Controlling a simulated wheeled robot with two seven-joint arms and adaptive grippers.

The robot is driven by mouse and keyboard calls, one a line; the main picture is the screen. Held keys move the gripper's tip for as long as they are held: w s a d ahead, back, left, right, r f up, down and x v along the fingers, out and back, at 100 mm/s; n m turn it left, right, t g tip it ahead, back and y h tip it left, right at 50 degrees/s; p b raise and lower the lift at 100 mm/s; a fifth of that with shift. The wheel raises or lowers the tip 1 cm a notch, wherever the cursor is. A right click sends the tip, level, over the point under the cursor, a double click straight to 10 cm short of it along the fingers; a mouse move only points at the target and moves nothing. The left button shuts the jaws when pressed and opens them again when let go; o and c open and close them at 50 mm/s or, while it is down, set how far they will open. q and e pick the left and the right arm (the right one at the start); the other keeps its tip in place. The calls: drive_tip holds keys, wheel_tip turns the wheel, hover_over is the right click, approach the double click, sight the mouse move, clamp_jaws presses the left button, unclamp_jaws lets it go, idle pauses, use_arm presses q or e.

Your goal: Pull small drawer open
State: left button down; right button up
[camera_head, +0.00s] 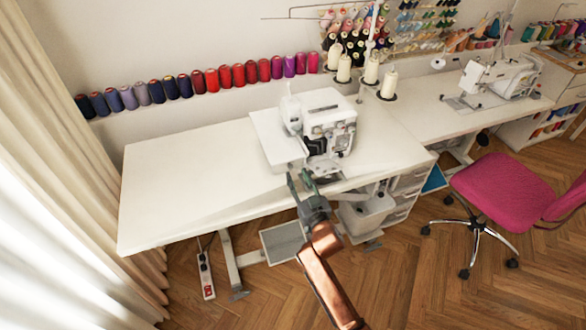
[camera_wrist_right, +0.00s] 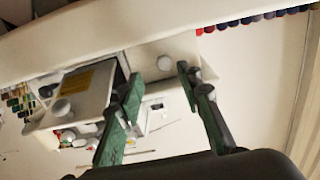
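My right gripper (camera_head: 305,176) reaches in over the front edge of the white sewing table (camera_head: 190,190), left of the drawer unit. In the right wrist view its two green fingers (camera_wrist_right: 160,74) are apart with nothing held between them. A small white drawer front (camera_wrist_right: 145,54) with a round knob (camera_wrist_right: 165,63) shows beyond the fingertips, the knob lying between them in the picture. I cannot tell whether they touch it. My left gripper is out of view.
A white sewing machine (camera_head: 328,125) stands on the table. Drawer fronts (camera_head: 405,190) lie under its right end, with a pale bin-like compartment (camera_head: 365,215) beside them. A pink chair (camera_head: 505,190) stands at the right. The floor in front is mostly clear.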

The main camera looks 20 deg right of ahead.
sight(291, 167)
drive_tip(key=w, duration=0.2)
drive_tip(key=w+a+b, duration=0.1)
drive_tip(key=w, duration=0.1)
drive_tip(key=shift+f, duration=0.2)
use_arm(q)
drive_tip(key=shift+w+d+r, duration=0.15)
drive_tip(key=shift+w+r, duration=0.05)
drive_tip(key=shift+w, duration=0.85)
use_arm(e)
drive_tip(key=shift+w+r, duration=0.1)
drive_tip(key=shift+w, duration=0.25)
drive_tip(key=shift+d, duration=0.1)
clamp_jaws()
